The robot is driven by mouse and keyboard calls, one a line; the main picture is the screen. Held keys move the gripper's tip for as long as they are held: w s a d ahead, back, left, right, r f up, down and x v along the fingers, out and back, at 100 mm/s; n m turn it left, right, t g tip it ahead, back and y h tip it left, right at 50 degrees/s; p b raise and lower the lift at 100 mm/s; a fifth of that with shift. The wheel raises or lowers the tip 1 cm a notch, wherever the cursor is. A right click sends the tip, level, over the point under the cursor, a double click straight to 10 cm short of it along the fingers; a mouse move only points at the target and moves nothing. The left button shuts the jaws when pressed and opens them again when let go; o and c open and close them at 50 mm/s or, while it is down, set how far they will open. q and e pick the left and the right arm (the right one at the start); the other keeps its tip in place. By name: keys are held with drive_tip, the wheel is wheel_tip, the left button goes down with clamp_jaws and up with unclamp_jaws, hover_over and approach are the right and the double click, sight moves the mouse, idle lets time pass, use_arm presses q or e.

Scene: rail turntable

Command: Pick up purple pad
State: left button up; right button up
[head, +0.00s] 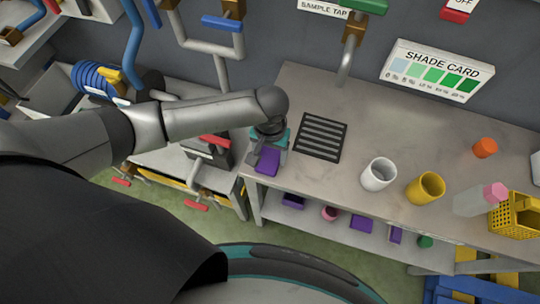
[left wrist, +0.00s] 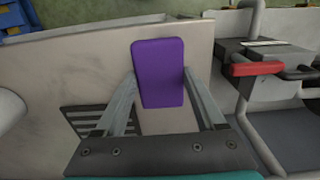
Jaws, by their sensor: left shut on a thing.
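The purple pad (head: 268,161) is a small flat block with rounded edges, seen at the left end of the grey worktop. My left gripper (head: 270,141) comes down from above and is shut on it. In the left wrist view the purple pad (left wrist: 158,60) stands out between the two fingers of my left gripper (left wrist: 159,78), one finger on each side. The head view does not show clearly whether the pad touches the worktop. My right gripper is not in view.
A dark slotted grate (head: 321,138) lies just right of the pad. White (head: 378,175) and yellow (head: 425,188) cups, an orange piece (head: 485,148), a clear bottle (head: 473,201) and a yellow basket (head: 515,226) stand further right. Purple items (head: 361,223) lie on the lower shelf.

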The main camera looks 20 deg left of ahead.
sight(270, 156)
use_arm(q)
drive_tip(key=shift+c, duration=1.3)
drive_tip(key=shift+r, duration=0.1)
wheel_tip(270, 156, up, 20)
drive_tip(key=p, duration=0.3)
